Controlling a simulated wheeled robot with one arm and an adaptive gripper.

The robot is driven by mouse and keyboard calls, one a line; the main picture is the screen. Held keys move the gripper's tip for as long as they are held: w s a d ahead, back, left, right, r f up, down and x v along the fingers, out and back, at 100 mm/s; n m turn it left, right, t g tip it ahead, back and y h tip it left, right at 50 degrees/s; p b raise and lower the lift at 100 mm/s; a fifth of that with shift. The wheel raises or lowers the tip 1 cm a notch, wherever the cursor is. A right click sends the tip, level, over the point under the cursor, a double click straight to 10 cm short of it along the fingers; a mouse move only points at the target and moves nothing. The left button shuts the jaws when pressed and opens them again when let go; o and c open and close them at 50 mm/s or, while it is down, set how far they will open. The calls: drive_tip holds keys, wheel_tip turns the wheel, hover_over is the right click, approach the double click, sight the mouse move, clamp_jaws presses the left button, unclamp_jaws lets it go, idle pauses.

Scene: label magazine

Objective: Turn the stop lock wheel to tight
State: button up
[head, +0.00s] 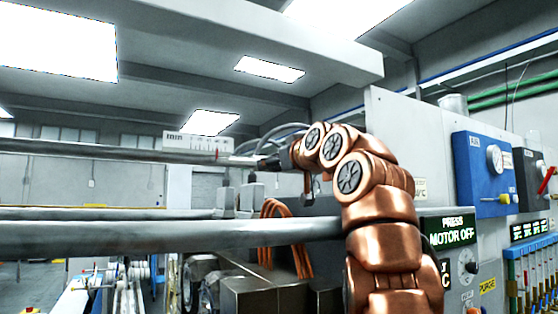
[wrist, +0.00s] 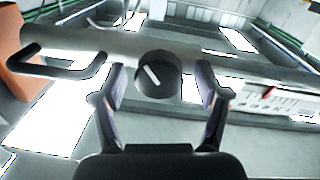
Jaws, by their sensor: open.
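In the wrist view a dark round knob with a white line across its face (wrist: 158,75), which looks like the stop lock wheel, sits on a grey bar. The white line slants from upper left to lower right. My gripper (wrist: 159,90) is open, with one finger on each side of the knob and visible gaps between. I cannot tell the depth between fingertips and knob. In the head view my gripper (head: 268,164) is at the end of my copper arm, near the bar; the knob is not discernible there.
A white scale plate (head: 198,144) with a red mark stands on the upper bar, right beside my gripper. A dark handle (wrist: 65,66) is left of the knob. A panelled wall (head: 480,170) stands at the right.

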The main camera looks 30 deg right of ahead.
drive_tip(key=shift+c, duration=0.3)
drive_tip(key=c, duration=1.1)
